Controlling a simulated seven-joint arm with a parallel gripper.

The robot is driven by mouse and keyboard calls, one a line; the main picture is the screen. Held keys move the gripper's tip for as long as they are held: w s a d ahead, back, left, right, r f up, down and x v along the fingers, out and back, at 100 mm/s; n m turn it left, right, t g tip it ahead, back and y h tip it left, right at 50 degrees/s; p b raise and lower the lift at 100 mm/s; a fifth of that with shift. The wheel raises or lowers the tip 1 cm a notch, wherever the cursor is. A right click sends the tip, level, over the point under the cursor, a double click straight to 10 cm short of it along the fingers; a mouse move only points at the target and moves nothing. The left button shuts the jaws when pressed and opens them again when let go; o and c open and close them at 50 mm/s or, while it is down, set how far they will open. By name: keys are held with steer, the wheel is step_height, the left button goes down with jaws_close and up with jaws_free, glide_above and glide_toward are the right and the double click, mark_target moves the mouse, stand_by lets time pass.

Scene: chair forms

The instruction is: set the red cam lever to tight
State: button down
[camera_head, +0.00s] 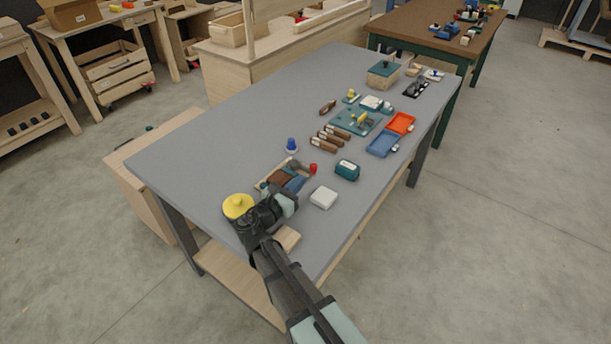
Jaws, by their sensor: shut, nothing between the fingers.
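A small red part (313,168), which looks like the red cam lever, stands on the grey table near its front half. It is too small to tell its setting. My gripper (302,168) is at the end of my arm, low over the table just left of the red part. Its fingers look shut and empty, though they are tiny here. I cannot tell whether they touch the red part. My wrist partly hides a wooden tray (266,183) with brown pieces beside it.
A blue knob-topped piece (292,145) stands behind my gripper. A dark teal box (347,169) and a white block (323,197) lie to the right. Brown pieces (324,143), an orange tray (401,123) and a blue tray (383,144) are farther back. The grey table's (225,140) left side is clear.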

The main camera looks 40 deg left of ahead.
mark_target(315, 170)
steer(key=shift+w, duration=1.9)
steer(key=shift+w+d, duration=0.1)
steer(key=shift+w, duration=0.05)
steer(key=shift+w+d, duration=0.35)
steer(key=shift+w, duration=0.55)
steer(key=shift+w+d, duration=0.15)
steer(key=shift+w, duration=1.2)
steer(key=shift+w+a, duration=0.2)
steer(key=shift+w, duration=0.5)
steer(key=shift+w+a, duration=0.15)
steer(key=shift+w, duration=0.5)
steer(key=shift+w+n+y, duration=0.3)
steer(key=shift+n+y, duration=0.1)
steer(key=shift+y, duration=0.2)
steer(key=shift+w+a+n+y, duration=0.3)
steer(key=shift+w+a+y, duration=0.1)
steer(key=shift+y, duration=0.1)
steer(key=shift+d, duration=0.1)
